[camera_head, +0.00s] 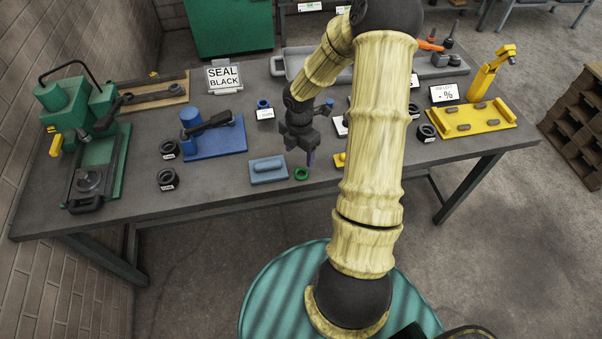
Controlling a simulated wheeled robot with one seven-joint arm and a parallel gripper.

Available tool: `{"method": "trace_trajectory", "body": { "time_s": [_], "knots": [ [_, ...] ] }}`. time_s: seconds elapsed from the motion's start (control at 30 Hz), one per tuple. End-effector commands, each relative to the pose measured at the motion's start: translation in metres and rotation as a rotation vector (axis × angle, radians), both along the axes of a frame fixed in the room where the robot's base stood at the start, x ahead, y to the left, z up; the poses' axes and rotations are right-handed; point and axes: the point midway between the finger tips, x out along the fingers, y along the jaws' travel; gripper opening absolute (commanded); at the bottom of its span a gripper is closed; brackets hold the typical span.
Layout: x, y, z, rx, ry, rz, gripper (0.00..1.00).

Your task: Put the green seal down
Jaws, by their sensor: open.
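The green seal (301,174) is a small green ring. It lies on the grey table (225,192) near its front edge, just right of a light-blue block. My gripper (310,158) points down just above and slightly right of the seal. It is open, with a visible gap between the fingers and the ring. Part of the table behind my arm is hidden.
A light-blue block (268,170) sits left of the seal, and a small yellow piece (340,160) sits right. A blue fixture (215,138), a green press (85,125) and black rings (166,180) stand left. A yellow fixture (470,118) stands right.

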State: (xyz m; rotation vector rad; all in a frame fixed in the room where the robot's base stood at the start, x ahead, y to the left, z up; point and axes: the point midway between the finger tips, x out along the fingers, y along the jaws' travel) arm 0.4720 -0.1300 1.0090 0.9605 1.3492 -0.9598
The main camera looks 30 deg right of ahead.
Motion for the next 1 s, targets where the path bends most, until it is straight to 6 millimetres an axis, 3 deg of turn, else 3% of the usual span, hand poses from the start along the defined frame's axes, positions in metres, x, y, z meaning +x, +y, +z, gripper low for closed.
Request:
{"method": "trace_trajectory", "body": {
  "time_s": [0.23, 0.7, 1.0],
  "knots": [
    [0.000, 0.000, -0.040, 0.000, 0.002, 0.001, 0.65],
    [0.000, -0.001, -0.048, 0.000, 0.001, -0.001, 0.65],
    [0.002, -0.005, -0.084, 0.001, 0.003, 0.001, 0.65]
  ]
}}
